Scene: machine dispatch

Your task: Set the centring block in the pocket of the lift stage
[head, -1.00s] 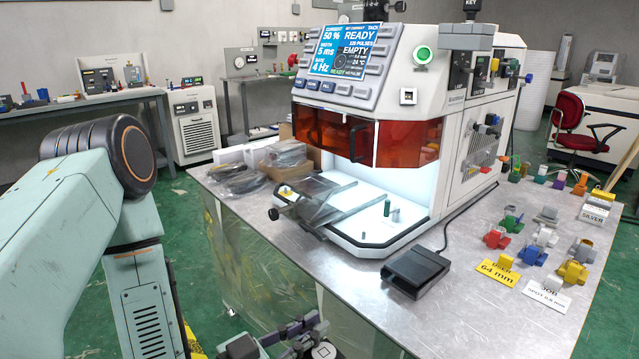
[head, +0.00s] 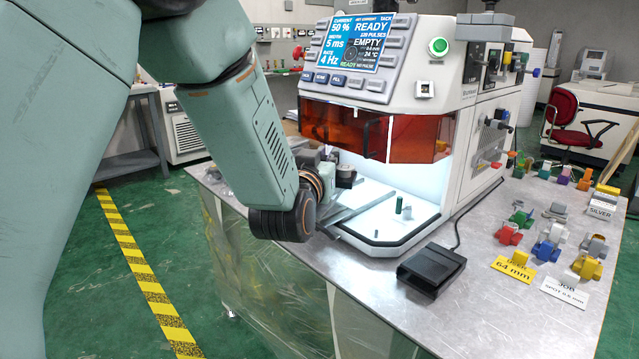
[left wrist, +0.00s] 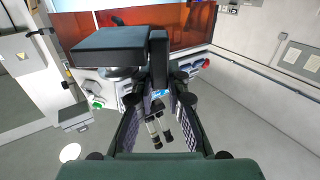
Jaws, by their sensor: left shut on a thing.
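My left gripper (head: 343,174) reaches in at the left of the white machine's lit chamber, mostly hidden behind my own wrist. In the left wrist view my left gripper (left wrist: 158,88) is shut on a dark grey block (left wrist: 110,47), which I take to be the centring block. Its flat face lies left of the fingertips, with a narrow upright part between them. I cannot make out the lift stage's pocket for certain in either view. My right gripper does not show.
The white machine (head: 468,115) has an amber shield (head: 413,138) above the chamber opening. A small green cylinder (head: 399,204) stands on the chamber floor. A black pedal (head: 431,270) lies in front. Several coloured blocks and a yellow label (head: 513,269) lie on the bench at right.

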